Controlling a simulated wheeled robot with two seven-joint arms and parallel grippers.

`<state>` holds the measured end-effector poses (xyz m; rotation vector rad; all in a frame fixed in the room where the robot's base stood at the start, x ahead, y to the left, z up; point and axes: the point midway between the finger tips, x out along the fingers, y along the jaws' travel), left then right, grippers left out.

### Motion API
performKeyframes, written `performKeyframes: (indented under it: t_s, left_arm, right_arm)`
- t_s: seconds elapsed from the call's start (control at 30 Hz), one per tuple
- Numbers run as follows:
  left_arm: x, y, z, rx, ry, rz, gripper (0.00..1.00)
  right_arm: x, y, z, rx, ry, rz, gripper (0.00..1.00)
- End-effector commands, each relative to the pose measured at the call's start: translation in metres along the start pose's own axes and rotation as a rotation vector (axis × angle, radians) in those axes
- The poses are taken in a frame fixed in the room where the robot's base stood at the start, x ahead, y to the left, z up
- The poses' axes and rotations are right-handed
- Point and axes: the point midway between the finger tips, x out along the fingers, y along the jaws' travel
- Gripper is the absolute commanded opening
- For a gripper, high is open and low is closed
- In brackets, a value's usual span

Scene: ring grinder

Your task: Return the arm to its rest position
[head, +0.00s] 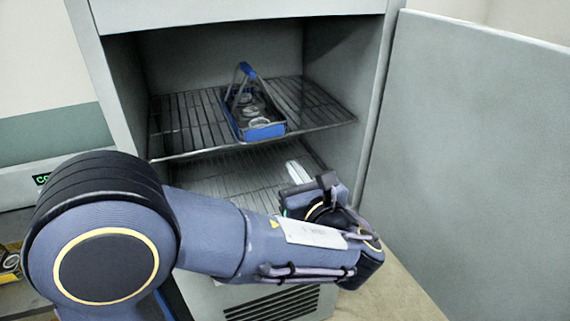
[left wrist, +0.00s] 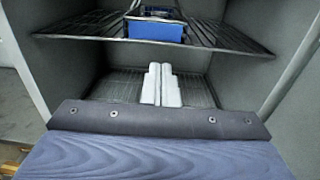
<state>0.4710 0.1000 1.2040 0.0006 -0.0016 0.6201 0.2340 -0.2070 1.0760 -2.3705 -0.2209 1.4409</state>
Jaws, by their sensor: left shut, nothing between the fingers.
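My left arm comes in from the left across the front of an open grey cabinet (head: 240,28). My left gripper (head: 296,172) points toward the cabinet's lower part, its pale fingers closed together with nothing between them. In the left wrist view the two fingers (left wrist: 161,85) stand side by side, touching, below the upper shelf. A blue carrier (head: 262,131) with a raised handle and several round items in it sits on the upper wire shelf (head: 185,125). The carrier also shows in the left wrist view (left wrist: 155,30), above the fingers and apart from them. My right gripper is not in view.
The cabinet door (head: 480,130) stands wide open on the right. A lower wire shelf (head: 225,175) lies behind the gripper and looks bare where visible. A vent grille (head: 272,305) is below. A dark box with yellow marks (head: 9,262) is at the left edge.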

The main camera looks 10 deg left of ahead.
Motion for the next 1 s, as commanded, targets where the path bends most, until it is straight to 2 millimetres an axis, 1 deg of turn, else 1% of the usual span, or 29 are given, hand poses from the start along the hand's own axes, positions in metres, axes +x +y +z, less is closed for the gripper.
performKeyframes:
  t_s: [0.03, 0.1, 0.23, 0.63, 0.73, 0.77, 0.87, 0.9, 0.97, 1.0]
  left_arm:
    - [-0.007, -0.001, -0.001, -0.002, 0.0, -0.003, 0.0]
    - [-0.014, 0.0, -0.001, -0.002, 0.0, -0.001, 0.0]
    - [-0.021, 0.0, 0.0, -0.001, 0.001, 0.001, 0.0]
    - [-0.021, 0.0, 0.0, 0.0, 0.001, 0.001, 0.0]
    - [-0.017, 0.007, -0.002, -0.016, 0.024, 0.017, 0.0]
    - [-0.014, 0.013, -0.005, -0.029, 0.044, 0.031, 0.0]
    - [0.003, 0.048, -0.021, -0.12, 0.169, 0.121, 0.0]
    - [0.01, 0.069, -0.033, -0.181, 0.244, 0.179, 0.0]
    - [0.017, 0.106, -0.053, -0.306, 0.375, 0.286, 0.0]
    - [0.017, 0.134, -0.069, -0.411, 0.469, 0.374, 0.0]
  right_arm:
    - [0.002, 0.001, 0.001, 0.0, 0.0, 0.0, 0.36]
    - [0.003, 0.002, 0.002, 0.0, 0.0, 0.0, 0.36]
    - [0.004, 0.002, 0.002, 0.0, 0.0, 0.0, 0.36]
    - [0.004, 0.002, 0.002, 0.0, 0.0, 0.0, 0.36]
    - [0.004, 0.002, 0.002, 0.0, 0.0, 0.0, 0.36]
    - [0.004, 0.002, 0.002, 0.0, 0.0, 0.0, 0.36]
    - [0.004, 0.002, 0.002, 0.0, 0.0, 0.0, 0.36]
    - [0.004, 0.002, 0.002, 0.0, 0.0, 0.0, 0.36]
    - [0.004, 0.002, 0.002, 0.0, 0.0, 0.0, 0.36]
    - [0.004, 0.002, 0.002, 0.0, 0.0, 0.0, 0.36]
